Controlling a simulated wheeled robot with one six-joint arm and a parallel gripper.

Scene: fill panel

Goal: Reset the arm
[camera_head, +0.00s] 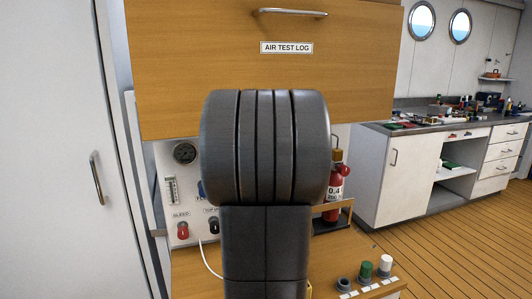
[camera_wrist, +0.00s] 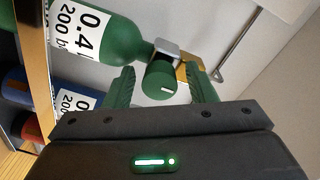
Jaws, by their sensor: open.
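My gripper (camera_wrist: 160,68) shows in the wrist view with its two fingers apart. A green round knob (camera_wrist: 159,82) at the valve end of a green cylinder (camera_wrist: 110,38) lies between the fingers, with a visible gap on each side. Whether a finger touches it farther in I cannot tell. A grey and brass fitting (camera_wrist: 187,70) sits behind the knob. The cylinder has a white label reading 0.4 and 200. In the head view my dark arm fills the middle and hides my gripper and this cylinder.
A wooden cabinet door (camera_head: 230,60) marked AIR TEST LOG hangs above. The panel (camera_head: 160,200) has a gauge (camera_head: 185,153) and a red bleed knob (camera_head: 183,231). A red cylinder (camera_head: 334,183) stands right of my arm. Several caps, one green (camera_head: 366,270), line the bench front. Floor (camera_head: 440,240) is clear at right.

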